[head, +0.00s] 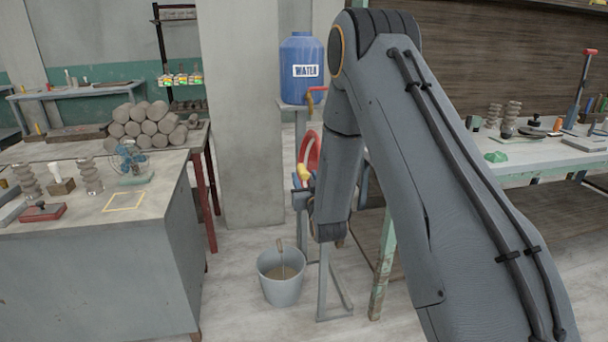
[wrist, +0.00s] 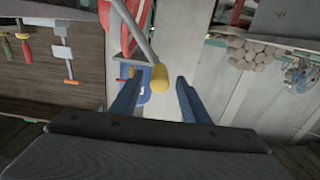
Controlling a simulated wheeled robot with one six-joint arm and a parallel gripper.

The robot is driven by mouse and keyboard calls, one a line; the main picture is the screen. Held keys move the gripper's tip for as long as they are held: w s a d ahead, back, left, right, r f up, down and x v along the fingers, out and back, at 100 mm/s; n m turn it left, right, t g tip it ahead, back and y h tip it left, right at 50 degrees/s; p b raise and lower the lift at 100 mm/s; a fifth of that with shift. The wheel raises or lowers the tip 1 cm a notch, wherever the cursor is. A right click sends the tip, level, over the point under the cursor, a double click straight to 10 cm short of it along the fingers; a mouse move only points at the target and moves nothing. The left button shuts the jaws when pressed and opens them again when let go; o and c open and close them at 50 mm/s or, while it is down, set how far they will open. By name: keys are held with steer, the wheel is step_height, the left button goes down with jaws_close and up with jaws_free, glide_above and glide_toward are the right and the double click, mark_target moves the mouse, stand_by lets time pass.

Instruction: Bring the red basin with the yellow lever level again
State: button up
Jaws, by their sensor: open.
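The red basin (head: 313,150) is steeply tilted in the head view, partly hidden behind my arm. Its yellow lever (head: 304,172) shows just below and left of it. In the wrist view the lever is a grey rod with a yellow knob (wrist: 158,79) at its end, and part of the red basin (wrist: 143,22) shows at the top. My gripper (wrist: 160,77) is open, with its blue fingers on either side of the yellow knob in that view. I cannot tell whether they touch it or how deep it sits between them. In the head view my arm hides most of the gripper.
A grey bucket (head: 282,276) with a handled tool stands on the floor below. A blue water barrel (head: 302,68) on a stand is behind. A workbench (head: 160,200) with clay rolls is at left, a tool-covered table (head: 530,168) at right. Open floor lies around the bucket.

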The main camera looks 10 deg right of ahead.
steer(key=shift+w, duration=1.25)
jaws_close()
